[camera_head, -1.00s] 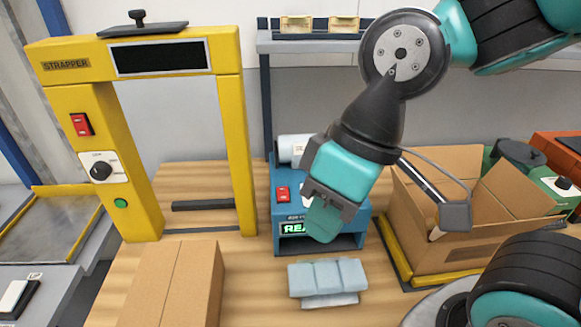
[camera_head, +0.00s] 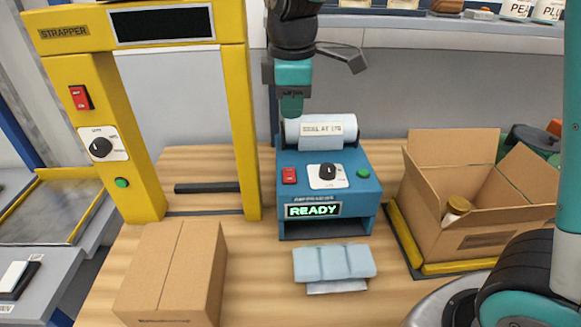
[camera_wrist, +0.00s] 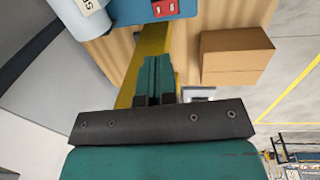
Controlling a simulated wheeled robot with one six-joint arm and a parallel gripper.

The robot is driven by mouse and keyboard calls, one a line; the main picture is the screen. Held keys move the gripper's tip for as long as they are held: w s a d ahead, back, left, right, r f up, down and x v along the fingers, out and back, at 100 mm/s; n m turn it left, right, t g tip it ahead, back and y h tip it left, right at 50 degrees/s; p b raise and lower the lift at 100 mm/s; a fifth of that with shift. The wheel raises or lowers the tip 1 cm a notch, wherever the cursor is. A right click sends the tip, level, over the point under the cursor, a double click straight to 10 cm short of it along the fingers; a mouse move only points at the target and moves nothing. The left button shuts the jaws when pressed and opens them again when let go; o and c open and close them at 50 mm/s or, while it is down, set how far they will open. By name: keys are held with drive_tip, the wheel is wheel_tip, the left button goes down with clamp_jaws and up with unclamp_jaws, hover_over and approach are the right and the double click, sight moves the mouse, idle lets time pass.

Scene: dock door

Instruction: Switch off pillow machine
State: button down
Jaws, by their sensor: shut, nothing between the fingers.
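The pillow machine (camera_head: 328,193) is a blue box on the wooden table, with a white film roll behind its top. Its top panel has a red rocker switch (camera_head: 289,176), a black dial on a white plate (camera_head: 327,175) and a green button (camera_head: 363,173). Its display (camera_head: 313,210) glows green and reads READY. My gripper (camera_head: 292,112) is shut and empty, above and behind the machine near the film roll (camera_head: 320,130). In the wrist view my gripper (camera_wrist: 154,62) points past the machine; the red switch (camera_wrist: 165,8) shows at the top edge.
The yellow strapper (camera_head: 140,120) stands at left with its own red switch (camera_head: 81,97). A closed carton (camera_head: 172,272) lies front left. Light blue pillows (camera_head: 334,262) lie before the machine. An open carton (camera_head: 480,240) holding a jar stands on a yellow-edged scale at right.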

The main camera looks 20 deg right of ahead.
sight(290, 171)
drive_tip(key=shift+w, duration=0.1)
drive_tip(key=f+p, duration=0.1)
drive_tip(key=f, duration=0.3)
drive_tip(key=w+f, duration=0.1)
drive_tip(key=f, duration=0.4)
drive_tip(key=f+p, duration=0.1)
drive_tip(key=f, duration=0.4)
drive_tip(key=shift+w+d+p, duration=0.25)
drive_tip(key=shift+w+p, duration=0.05)
